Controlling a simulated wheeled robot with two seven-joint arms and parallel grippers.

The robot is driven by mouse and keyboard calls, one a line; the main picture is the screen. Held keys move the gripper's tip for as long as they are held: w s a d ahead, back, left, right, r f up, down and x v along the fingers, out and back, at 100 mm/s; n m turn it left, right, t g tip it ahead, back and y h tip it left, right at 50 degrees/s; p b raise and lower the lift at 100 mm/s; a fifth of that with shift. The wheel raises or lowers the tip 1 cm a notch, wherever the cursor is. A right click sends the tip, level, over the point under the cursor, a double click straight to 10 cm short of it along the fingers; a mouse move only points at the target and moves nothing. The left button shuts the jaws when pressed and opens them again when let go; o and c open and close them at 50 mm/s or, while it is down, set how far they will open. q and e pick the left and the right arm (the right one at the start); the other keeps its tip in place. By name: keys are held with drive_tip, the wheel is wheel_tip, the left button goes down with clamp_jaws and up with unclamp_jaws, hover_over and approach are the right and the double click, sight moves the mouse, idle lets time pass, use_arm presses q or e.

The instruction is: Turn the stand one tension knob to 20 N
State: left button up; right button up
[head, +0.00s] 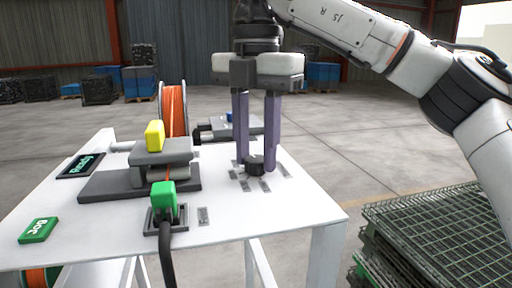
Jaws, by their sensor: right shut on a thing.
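A small dark round knob (255,163) stands on the white table top (300,205), with several grey label marks on the table around it. My right gripper (256,160) points straight down over it, with its two long purple fingers on either side and their tips at the knob. The gripper is shut on the knob. The marks are too small to read, so the knob's setting cannot be told. My left gripper is not in the head view.
An orange cable spool (174,110) stands behind a grey fixture (160,155) with a yellow block (155,135). A green handle (163,200), a green "Jog" button (38,230) and a "Ready" display (81,165) are on the table. Green wire crates (430,230) stand at right.

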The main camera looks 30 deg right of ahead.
sight(256, 158)
drive_tip(key=shift+r+m, duration=0.1)
drive_tip(key=shift+m, duration=1)
drive_tip(key=o, duration=1.1)
drive_tip(key=shift+d, duration=0.1)
drive_tip(key=shift+c, duration=0.2)
wheel_tip(256, 158, up, 10)
